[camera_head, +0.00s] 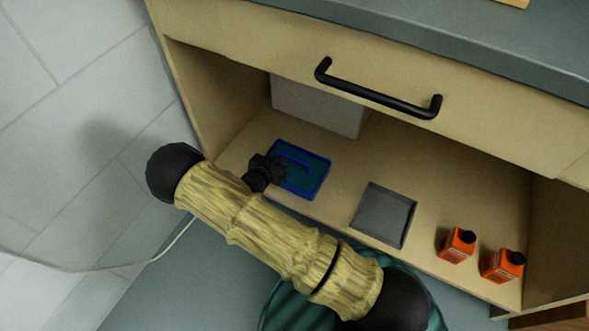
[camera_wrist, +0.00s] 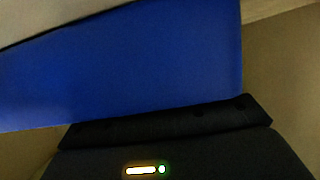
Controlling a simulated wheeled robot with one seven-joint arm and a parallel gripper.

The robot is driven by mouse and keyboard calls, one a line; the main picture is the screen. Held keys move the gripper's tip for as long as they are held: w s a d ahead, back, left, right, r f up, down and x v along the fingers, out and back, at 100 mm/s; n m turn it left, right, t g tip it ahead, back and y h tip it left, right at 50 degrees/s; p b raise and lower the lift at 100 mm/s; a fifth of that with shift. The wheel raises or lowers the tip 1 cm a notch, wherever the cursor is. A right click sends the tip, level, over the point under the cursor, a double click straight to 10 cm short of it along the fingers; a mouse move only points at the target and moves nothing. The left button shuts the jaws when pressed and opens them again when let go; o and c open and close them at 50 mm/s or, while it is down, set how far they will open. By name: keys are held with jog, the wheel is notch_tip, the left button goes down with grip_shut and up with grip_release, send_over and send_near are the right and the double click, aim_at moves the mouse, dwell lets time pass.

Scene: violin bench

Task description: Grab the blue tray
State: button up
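The blue tray (camera_head: 321,181) lies on the cabinet shelf, left of the middle, with a blue rim and a darker teal inside. My gripper (camera_head: 272,171) is at the tray's left side in the head view and covers part of that edge. In the wrist view a large plain blue surface (camera_wrist: 130,65), seemingly the tray very close up, fills the upper left above the dark gripper body. The fingertips do not show clearly, so I cannot tell whether they are around the tray's edge or only beside it.
A grey square plate (camera_head: 383,214) lies right of the tray. Two orange bottles with black caps (camera_head: 457,245) (camera_head: 502,266) stand farther right. A pale box (camera_head: 318,105) stands behind the tray. A drawer with a black handle (camera_head: 378,92) hangs above the open shelf.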

grip_shut()
notch_tip(320, 180, up, 9)
jog(key=p, duration=0.6)
jog(key=shift+s+r+p, duration=0.1)
jog(key=shift+r+p, duration=0.2)
jog(key=shift+r, duration=0.25)
